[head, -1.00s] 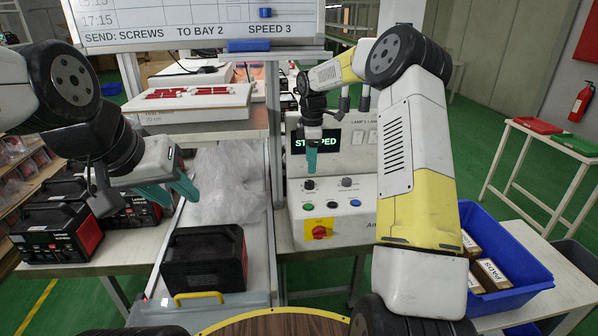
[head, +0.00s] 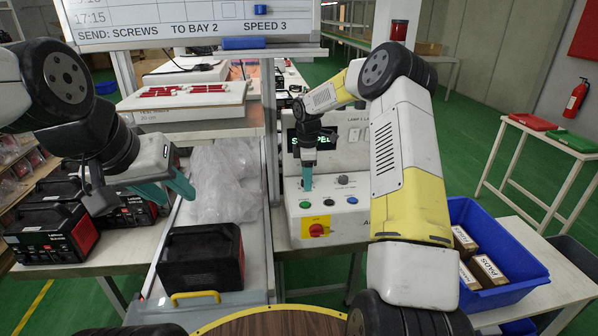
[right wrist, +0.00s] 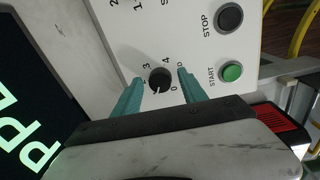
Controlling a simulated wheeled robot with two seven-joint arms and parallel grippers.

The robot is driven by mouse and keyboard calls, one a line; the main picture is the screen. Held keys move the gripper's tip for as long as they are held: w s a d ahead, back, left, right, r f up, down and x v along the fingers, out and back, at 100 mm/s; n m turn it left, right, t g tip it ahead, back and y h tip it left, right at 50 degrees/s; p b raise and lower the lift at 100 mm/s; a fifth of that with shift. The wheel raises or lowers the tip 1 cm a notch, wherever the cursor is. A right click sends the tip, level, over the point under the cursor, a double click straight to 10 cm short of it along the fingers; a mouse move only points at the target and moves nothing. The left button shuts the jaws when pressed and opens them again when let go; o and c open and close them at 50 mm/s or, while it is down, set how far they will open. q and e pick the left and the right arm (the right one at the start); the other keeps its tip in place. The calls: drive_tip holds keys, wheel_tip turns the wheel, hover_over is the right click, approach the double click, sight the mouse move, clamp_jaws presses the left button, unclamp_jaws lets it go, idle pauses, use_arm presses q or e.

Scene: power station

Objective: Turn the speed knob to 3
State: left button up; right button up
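The control box (head: 365,205) stands on the bench with a dark display that is partly hidden by my right arm. In the right wrist view the black speed knob (right wrist: 159,79) sits on the white panel, with printed numbers around it including 3 and 4. Its white mark points toward the bottom of that picture. My right gripper (right wrist: 160,75) is open, its teal fingers on either side of the knob with small gaps; in the head view it points down at the panel (head: 307,178). My left gripper (head: 168,190) is open and empty over the left bench.
Beside the knob are a green START button (right wrist: 232,71) and a dark STOP button (right wrist: 229,18). A red knob on a yellow plate (head: 316,229) is on the box front. The whiteboard (head: 190,30) reads SPEED 3. A blue crate (head: 515,283) stands right.

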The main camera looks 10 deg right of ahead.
clamp_jaws()
drive_tip(key=m, duration=0.4)
drive_tip(key=shift+a+m, duration=0.1)
drive_tip(key=shift+m, duration=0.3)
drive_tip(key=m, duration=0.5)
drive_tip(key=shift+h, duration=0.3)
drive_tip(key=m, duration=0.4)
drive_tip(key=shift+a, duration=0.1)
drive_tip(key=m, duration=0.3)
drive_tip(key=shift+m+g, duration=0.3)
drive_tip(key=shift+m, duration=0.1)
drive_tip(key=m, duration=0.6)
drive_tip(key=shift+w, duration=0.15)
